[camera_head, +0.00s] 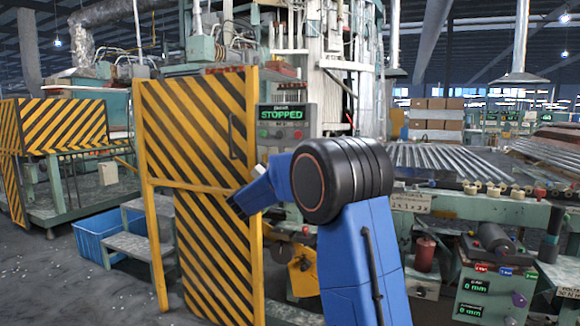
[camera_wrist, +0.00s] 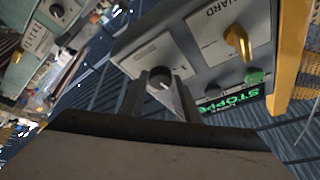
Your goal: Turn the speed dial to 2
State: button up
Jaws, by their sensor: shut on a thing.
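In the wrist view, a dark round dial (camera_wrist: 159,77) with a pale pointer mark sits on a grey control panel (camera_wrist: 205,29), which appears tilted and upside down. My gripper (camera_wrist: 161,90) has a finger on either side of this dial and is shut on it. The label and scale by the dial are too small to read, so its setting cannot be told. In the head view, my arm covers the dial and the gripper. A display (camera_head: 281,114) reading STOPPED shows there; it also shows in green in the wrist view (camera_wrist: 232,99).
In the wrist view, a yellow GUARD switch (camera_wrist: 238,42) and a green button (camera_wrist: 254,76) share the panel. Another panel with a knob (camera_wrist: 57,10) is at upper left. In the head view, a striped guard door (camera_head: 190,130) stands left of my arm.

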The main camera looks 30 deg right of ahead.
jog(key=shift+m+g, duration=0.6)
jog(key=shift+m, duration=0.3)
jog(key=o, duration=1)
jog(key=v, duration=1.7)
jog(key=shift+a+f, duration=0.15)
jog(key=shift+a, duration=0.05)
